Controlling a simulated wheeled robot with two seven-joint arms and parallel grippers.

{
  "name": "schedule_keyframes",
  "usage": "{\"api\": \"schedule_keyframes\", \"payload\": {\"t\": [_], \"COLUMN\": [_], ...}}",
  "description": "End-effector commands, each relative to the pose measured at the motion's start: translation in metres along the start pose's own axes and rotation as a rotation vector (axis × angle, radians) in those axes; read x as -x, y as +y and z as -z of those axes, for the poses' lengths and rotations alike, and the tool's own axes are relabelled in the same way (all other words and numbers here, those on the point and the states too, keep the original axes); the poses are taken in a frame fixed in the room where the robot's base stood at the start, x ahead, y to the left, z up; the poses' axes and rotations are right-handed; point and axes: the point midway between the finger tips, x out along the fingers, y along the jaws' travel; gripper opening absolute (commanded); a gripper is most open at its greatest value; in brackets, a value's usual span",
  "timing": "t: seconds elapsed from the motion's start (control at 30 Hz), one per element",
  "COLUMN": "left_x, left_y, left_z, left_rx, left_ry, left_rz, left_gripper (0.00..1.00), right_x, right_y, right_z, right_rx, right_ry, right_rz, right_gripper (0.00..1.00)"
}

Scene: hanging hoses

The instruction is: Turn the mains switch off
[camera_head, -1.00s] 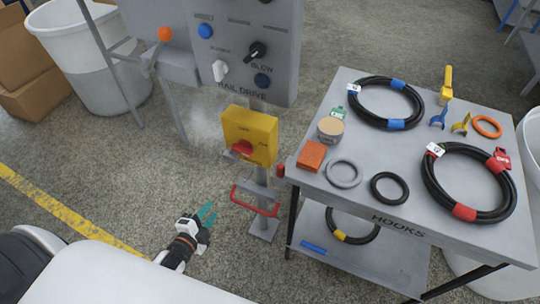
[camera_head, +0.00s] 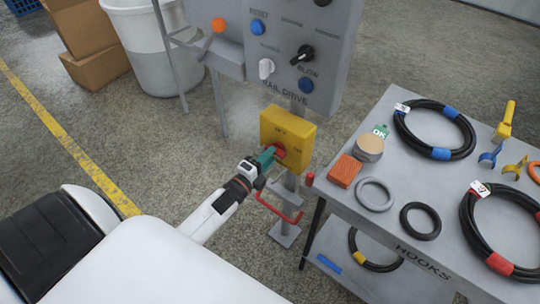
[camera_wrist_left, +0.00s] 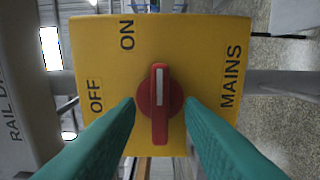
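The mains switch is a yellow box (camera_head: 288,131) on a grey post, with a red rotary knob (camera_head: 280,152) on its front. In the left wrist view, the box (camera_wrist_left: 215,40) appears turned sideways, with the words ON, OFF and MAINS. The knob (camera_wrist_left: 160,128) has a white mark at its upper end, on the ON side rather than toward OFF. My left gripper (camera_head: 270,157) is at the knob. Its teal fingers (camera_wrist_left: 161,110) are open, one on each side of the knob's handle, with gaps visible. My right gripper is not in view.
A grey table (camera_head: 335,205) with hoses and rings is close on the right. A red bar (camera_head: 280,208) sits low on the post. A white bin (camera_head: 150,60) and cardboard boxes (camera_head: 100,65) are at the upper left.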

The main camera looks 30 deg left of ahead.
Motion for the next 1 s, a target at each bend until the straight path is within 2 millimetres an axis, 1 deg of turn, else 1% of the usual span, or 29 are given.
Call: {"api": "schedule_keyframes", "payload": {"t": [0.03, 0.13, 0.4, 0.47, 0.6, 0.63, 0.83, 1.0], "left_x": [-0.0045, -0.0092, -0.0100, -0.0100, -0.0099, -0.0098, -0.0098, -0.0097], "left_y": [0.0002, 0.0003, -0.0002, -0.0002, -0.0002, -0.0002, -0.0002, 0.0000], "left_z": [0.0000, -0.0003, -0.0003, -0.0003, -0.0002, -0.0002, -0.0002, -0.0001], "left_rx": [0.000, 0.000, 0.000, 0.000, 0.000, 0.000, 0.005, 0.043], "left_ry": [0.000, -0.001, -0.001, -0.001, -0.001, -0.001, 0.000, 0.000], "left_rz": [0.000, 0.000, 0.001, 0.001, 0.001, 0.001, 0.001, 0.002], "left_gripper": [0.35, 0.35, 0.35, 0.26, 0.03, 0.00, 0.00, 0.00], "right_x": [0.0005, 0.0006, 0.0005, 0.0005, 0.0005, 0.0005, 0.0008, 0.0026], "right_y": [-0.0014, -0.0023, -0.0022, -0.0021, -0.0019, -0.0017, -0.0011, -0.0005], "right_z": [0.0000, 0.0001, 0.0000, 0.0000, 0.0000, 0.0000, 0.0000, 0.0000], "right_rx": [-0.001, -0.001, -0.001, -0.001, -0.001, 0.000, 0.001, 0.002], "right_ry": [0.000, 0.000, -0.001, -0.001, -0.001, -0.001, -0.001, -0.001], "right_rz": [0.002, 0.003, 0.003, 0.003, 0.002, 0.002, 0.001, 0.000], "right_gripper": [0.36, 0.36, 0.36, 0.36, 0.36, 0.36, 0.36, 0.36]}}
